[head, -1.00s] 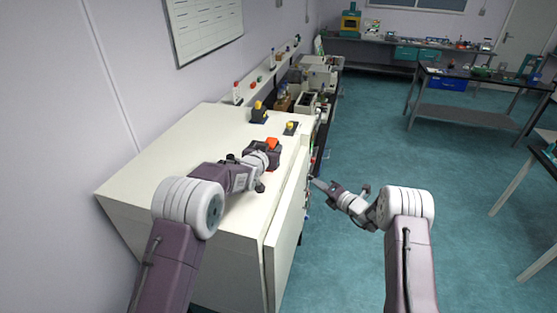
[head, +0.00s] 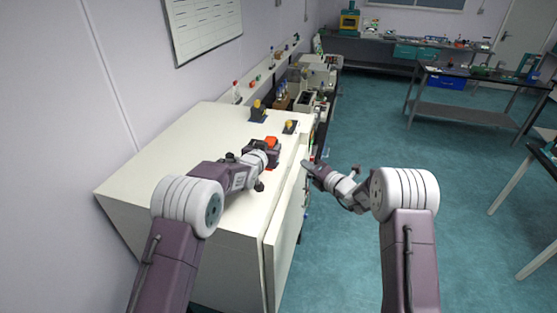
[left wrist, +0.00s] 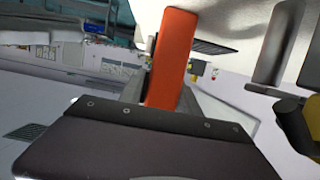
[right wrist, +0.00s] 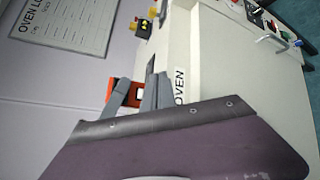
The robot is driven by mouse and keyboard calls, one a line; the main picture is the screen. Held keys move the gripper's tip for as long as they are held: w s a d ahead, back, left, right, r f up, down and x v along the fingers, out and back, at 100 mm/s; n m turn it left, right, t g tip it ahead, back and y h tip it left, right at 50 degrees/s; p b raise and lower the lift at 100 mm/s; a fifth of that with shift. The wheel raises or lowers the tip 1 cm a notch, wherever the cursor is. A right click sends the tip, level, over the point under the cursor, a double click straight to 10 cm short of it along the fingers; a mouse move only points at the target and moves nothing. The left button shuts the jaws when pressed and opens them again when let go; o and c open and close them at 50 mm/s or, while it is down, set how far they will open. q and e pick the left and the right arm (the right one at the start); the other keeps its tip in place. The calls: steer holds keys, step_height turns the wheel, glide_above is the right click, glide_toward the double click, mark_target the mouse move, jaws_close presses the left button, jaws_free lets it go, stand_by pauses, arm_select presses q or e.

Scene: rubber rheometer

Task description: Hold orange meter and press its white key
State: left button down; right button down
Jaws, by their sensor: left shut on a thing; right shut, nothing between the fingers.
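The orange meter (head: 271,141) is a small orange block above the front part of the white oven top. My left gripper (head: 268,150) is shut on it. In the left wrist view the meter (left wrist: 173,58) stands up between the fingers as an orange slab, narrow side showing. My right gripper (head: 306,164) is shut and empty, to the right of the meter and near the oven's front edge. In the right wrist view, part of the meter's orange body (right wrist: 109,90) shows beyond my grey fingers.
The white oven (head: 180,150) fills the left, below a wall chart (head: 204,28). Two dark holders with yellow tops, a larger one (head: 257,112) and a smaller one (head: 290,127), stand beyond the meter. Open teal floor (head: 370,135) lies to the right.

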arm_select(q)
steer(key=shift+f, duration=0.1)
arm_select(e)
steer(key=w+a, duration=0.2)
steer(key=a, duration=0.4)
stand_by(1.9)
steer(key=shift+w+a, duration=0.15)
steer(key=shift+a, duration=0.2)
steer(key=shift+w+a, duration=0.1)
steer(key=shift+a, duration=0.35)
stand_by(0.8)
steer(key=shift+d, duration=0.1)
steer(key=shift+s+d, duration=0.3)
steer(key=shift+d, duration=0.45)
arm_select(q)
steer(key=c, duration=0.8)
jaws_free()
arm_select(e)
steer(key=d, duration=0.2)
steer(key=s+d, duration=0.1)
steer(key=d, duration=0.1)
steer(key=shift+s+d, duration=0.2)
steer(key=shift+d, duration=0.2)
